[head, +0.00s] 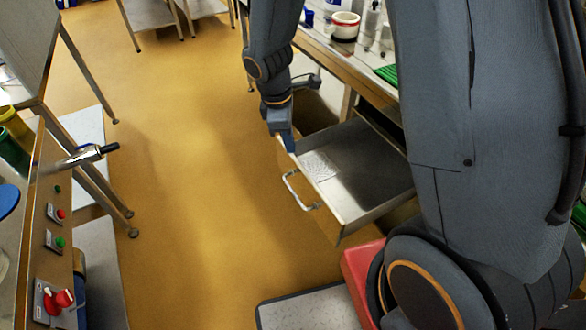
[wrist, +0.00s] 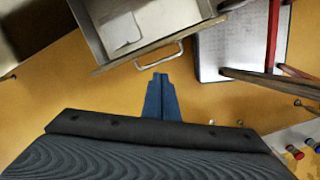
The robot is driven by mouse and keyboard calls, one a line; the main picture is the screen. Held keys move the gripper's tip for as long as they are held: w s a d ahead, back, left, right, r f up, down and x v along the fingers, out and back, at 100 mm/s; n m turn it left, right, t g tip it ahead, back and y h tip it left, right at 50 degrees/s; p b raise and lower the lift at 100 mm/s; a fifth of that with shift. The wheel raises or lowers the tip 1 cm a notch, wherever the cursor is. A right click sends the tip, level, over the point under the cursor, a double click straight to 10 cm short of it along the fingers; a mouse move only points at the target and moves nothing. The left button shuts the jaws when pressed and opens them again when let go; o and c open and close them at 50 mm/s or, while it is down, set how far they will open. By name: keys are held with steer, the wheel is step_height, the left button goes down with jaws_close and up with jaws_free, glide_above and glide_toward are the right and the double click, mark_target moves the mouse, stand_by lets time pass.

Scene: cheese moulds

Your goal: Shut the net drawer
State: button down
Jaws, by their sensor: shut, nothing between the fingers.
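The net drawer (head: 375,195) is pulled open from under the workbench at the right. It is a metal box with a pale folded net or cloth (head: 318,166) lying inside near its front. A bar handle (head: 298,190) is on its front panel; it also shows in the wrist view (wrist: 160,54). My gripper (head: 290,148) is shut and empty, pointing down by the far front corner of the drawer. In the wrist view my blue fingertips (wrist: 160,76) are together, just short of the handle in the picture. Whether they touch the drawer I cannot tell.
The workbench (head: 338,57) holds a white pot with a red rim (head: 345,26). A grey platform (head: 312,308) and a red object (head: 360,284) lie near my base. A panel with red and green buttons (head: 58,240) stands left. The yellow floor (head: 195,170) between is clear.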

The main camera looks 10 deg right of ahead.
steer(key=w+a+f+n, duration=0.3)
steer(key=a+f+n, duration=0.1)
steer(key=f+n, duration=0.15)
steer(key=p, duration=0.2)
glide_toward(293, 166)
steer(key=shift+n+h, duration=0.35)
steer(key=shift+h, duration=0.05)
steer(key=s+f, duration=0.2)
steer(key=f, duration=0.1)
steer(key=s+f, duration=0.1)
steer(key=s, duration=0.1)
steer(key=shift+s+a+f, duration=0.1)
steer(key=shift+a+f, duration=0.15)
steer(key=shift+a, duration=0.05)
steer(key=shift+w+d+f, duration=0.1)
steer(key=shift+w+d, duration=0.15)
steer(key=shift+d, duration=0.3)
steer(key=shift+d, duration=0.1)
